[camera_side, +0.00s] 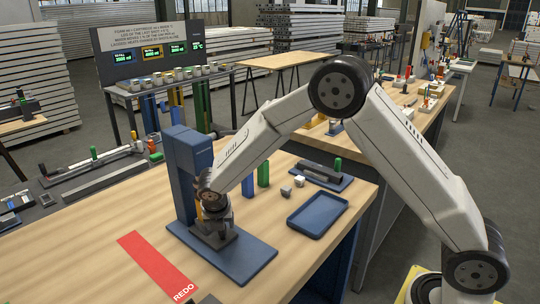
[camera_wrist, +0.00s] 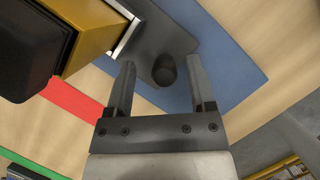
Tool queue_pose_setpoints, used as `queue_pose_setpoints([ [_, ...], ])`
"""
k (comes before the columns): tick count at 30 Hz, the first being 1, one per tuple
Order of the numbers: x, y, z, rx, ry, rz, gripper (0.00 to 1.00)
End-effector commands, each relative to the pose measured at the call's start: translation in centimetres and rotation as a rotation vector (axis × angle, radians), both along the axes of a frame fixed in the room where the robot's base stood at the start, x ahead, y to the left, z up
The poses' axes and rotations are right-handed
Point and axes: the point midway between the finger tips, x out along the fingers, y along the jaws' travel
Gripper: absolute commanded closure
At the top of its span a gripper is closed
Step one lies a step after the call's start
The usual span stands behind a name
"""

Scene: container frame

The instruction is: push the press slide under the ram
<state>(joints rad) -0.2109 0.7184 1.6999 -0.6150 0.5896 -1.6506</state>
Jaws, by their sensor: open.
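The blue press (camera_side: 183,165) stands on a blue base plate (camera_side: 252,262) at the middle left of the side view. The dark grey press slide (camera_side: 228,238) lies on that plate; in the wrist view the slide (camera_wrist: 160,32) shows a dark upright knob (camera_wrist: 166,70). My gripper (camera_wrist: 162,64) is open, with one finger on each side of the knob; I cannot tell whether either finger touches it. In the side view my gripper (camera_side: 215,224) is low beside the column and hides part of the slide. A yellow and dark block (camera_wrist: 95,38), perhaps the ram, is at upper left.
A red strip marked REDO (camera_side: 158,266) lies left of the press. A blue tray (camera_side: 318,214), two small pale blocks (camera_side: 292,188) and green and blue upright pieces (camera_side: 263,173) stand to the right. Bare wood lies in front of the tray.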

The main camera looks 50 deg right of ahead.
Motion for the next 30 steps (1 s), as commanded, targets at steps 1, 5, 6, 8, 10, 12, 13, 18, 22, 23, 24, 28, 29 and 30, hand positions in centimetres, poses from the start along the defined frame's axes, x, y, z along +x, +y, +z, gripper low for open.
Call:
queue_pose_setpoints([
  [1, -0.1, 0.2, 0.5, 0.001, -0.002, 0.001, 0.30],
  [5, -0.5, 0.5, 1.7, 0.000, -0.002, 0.002, 0.30],
  [6, -0.6, 0.7, 2.2, 0.000, -0.003, 0.002, 0.30],
  [8, -0.8, 0.9, 2.9, 0.000, -0.003, 0.003, 0.30],
  [10, -1.0, 1.1, 3.7, 0.000, -0.003, 0.003, 0.30],
  [12, -1.2, 1.3, 4.5, 0.000, -0.004, 0.002, 0.30],
  [13, -1.3, 1.4, 4.8, 0.000, -0.003, 0.002, 0.30],
  [18, -1.7, 1.8, 6.0, 0.001, -0.002, 0.003, 0.30],
  [22, -1.9, 1.9, 6.4, 0.000, -0.001, 0.004, 0.30],
  [23, -1.9, 1.9, 6.4, 0.000, -0.001, 0.004, 0.30],
  [24, -1.9, 1.9, 6.4, -0.001, -0.001, 0.003, 0.30],
  [28, -1.9, 1.9, 6.4, -0.001, -0.001, 0.002, 0.30],
  [29, -1.9, 1.9, 6.4, -0.001, -0.001, 0.002, 0.30],
  [30, -1.9, 1.9, 6.4, 0.000, -0.001, 0.003, 0.30],
])
